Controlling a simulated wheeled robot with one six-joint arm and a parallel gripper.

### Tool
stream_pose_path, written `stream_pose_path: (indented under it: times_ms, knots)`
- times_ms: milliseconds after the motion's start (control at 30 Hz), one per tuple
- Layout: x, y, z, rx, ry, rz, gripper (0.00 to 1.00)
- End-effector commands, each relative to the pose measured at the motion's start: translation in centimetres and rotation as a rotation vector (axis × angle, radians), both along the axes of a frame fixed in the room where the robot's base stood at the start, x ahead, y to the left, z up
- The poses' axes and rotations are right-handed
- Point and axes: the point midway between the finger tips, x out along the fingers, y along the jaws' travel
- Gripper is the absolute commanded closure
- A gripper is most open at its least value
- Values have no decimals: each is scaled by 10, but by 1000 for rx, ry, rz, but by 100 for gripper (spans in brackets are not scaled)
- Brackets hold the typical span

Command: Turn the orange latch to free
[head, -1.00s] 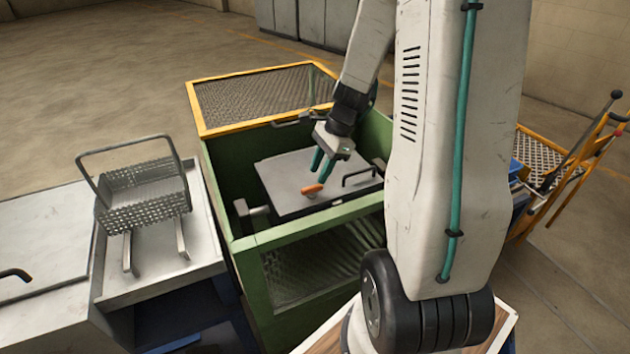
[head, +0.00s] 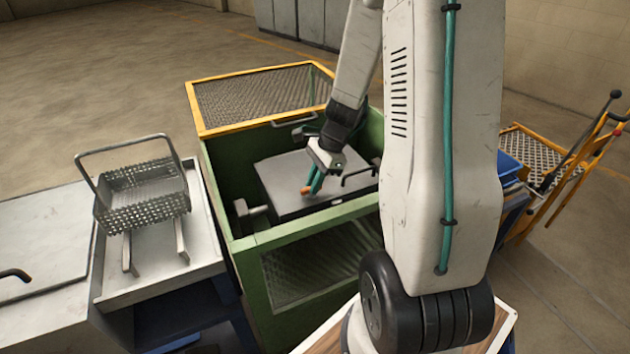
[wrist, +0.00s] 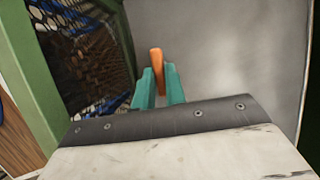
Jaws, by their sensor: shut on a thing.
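The orange latch (wrist: 156,62) is a small bar on top of the grey lid (head: 285,177) inside the green frame. In the wrist view it stands between the two teal fingers of my gripper (wrist: 158,85) and sticks out past their tips. In the head view my gripper (head: 313,184) reaches down to the lid, and only a small orange end of the latch (head: 305,190) shows beside the fingers. My gripper is shut on the latch. The rest of the latch is hidden by the fingers.
The green frame (head: 262,238) surrounds the lid, with a yellow-edged mesh panel (head: 262,95) raised behind. A black handle (head: 360,172) stands on the lid's right side. A wire basket (head: 143,195) rests on the bench at left. An orange cart (head: 560,165) stands at right.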

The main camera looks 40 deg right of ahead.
Motion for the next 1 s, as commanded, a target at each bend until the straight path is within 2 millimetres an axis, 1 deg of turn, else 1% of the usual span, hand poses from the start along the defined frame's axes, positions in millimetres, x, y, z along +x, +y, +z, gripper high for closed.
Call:
stream_pose_path:
  times_ms: [167, 367, 1000]
  knots:
    - [1, -1, 0, -1, 0, 43, 100]
    - [2, -1, 0, -1, -1, 157, 100]
    - [7, 1, 0, -1, 1, 754, 100]
